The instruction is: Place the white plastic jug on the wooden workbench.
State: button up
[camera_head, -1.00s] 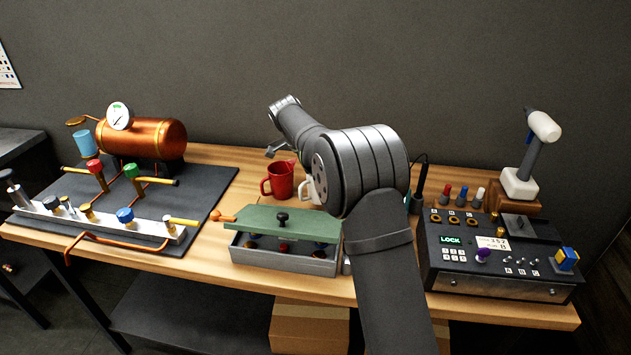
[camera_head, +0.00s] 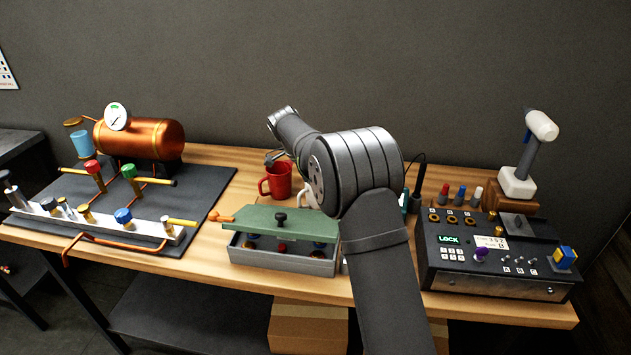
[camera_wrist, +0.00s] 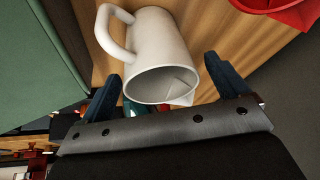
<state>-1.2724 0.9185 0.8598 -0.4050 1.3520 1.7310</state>
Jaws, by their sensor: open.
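The white jug (camera_wrist: 165,45) is on the wooden workbench (camera_wrist: 240,50) in the wrist view, its mouth facing my camera and its handle at upper left. My gripper (camera_wrist: 166,80) is open, with one dark finger to each side of the jug's mouth end. I see no clear grip on it. In the head view the white jug (camera_head: 306,194) shows only in part beside the red mug, with the rest hidden behind my arm. The workbench (camera_head: 215,215) runs across that view. Whether the jug touches either finger is unclear.
A red mug (camera_head: 277,181) stands just left of the jug. A grey box with a green lid (camera_head: 280,222) is in front. The copper boiler rig (camera_head: 140,138) is at left and the black control box (camera_head: 490,262) at right. Bare wood shows between rig and box.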

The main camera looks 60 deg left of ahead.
jog(key=v, duration=1.2)
jog(key=shift+f, duration=0.1)
jog(key=x, duration=1.1)
jog(key=shift+w+f, duration=0.25)
jog(key=shift+r, duration=1.7)
jog(key=shift+f, duration=0.1)
